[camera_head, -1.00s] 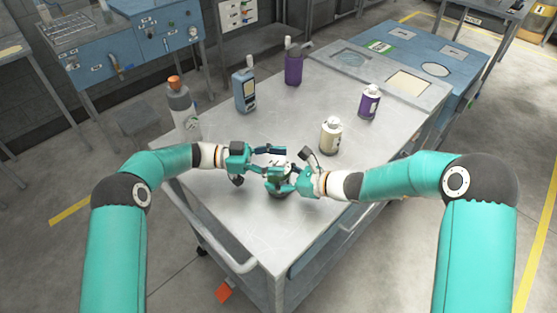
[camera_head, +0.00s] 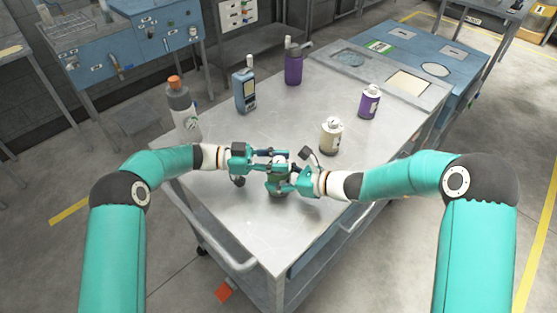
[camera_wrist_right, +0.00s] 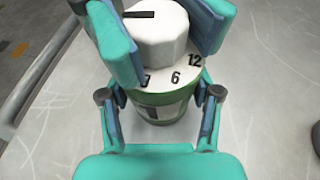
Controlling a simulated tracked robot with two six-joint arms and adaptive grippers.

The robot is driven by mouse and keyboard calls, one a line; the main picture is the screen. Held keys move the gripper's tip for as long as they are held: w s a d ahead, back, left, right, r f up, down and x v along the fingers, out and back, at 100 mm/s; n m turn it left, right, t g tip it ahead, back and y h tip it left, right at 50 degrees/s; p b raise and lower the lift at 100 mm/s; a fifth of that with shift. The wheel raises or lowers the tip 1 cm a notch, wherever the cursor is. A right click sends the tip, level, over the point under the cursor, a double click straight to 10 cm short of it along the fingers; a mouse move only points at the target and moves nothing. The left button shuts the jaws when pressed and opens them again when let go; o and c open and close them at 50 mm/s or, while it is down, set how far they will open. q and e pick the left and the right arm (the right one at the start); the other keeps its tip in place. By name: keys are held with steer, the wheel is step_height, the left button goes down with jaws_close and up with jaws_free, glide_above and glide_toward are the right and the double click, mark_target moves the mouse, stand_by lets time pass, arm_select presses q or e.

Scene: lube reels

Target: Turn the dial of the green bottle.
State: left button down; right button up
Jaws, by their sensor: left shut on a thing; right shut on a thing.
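The green bottle (camera_wrist_right: 160,98) stands upright on the metal cart top, with a white dial (camera_wrist_right: 156,36) on it. In the right wrist view the dial has a dark line on top, and its ring shows 12, 6 and a partly hidden number. My left gripper (camera_head: 276,160) is shut on the dial from the left; its two fingers flank the dial in the wrist view. My right gripper (camera_head: 279,183) is shut on the bottle's body, its fingers (camera_wrist_right: 160,110) on either side below the dial. In the head view the grippers hide much of the bottle.
The cart's front is clear.

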mark_target(278, 160)
arm_select(q)
steer(key=shift+r+t, duration=0.1)
steer(key=shift+t, duration=0.2)
steer(key=n+t, duration=0.3)
steer(key=t, duration=0.1)
steer(key=n+t+y, duration=0.1)
steer(key=n+t, duration=0.1)
steer(key=t, duration=0.2)
steer(key=shift+n+y, duration=0.3)
steer(key=shift+n, duration=0.1)
steer(key=shift+n+t+y, duration=0.7)
steer(key=shift+n+t, duration=0.2)
steer(key=shift+t, duration=0.4)
steer(key=c, duration=0.7)
jaws_free()
steer(key=shift+c, duration=0.2)
step_height(278, 160, up, 10)
steer(key=shift+f, duration=0.1)
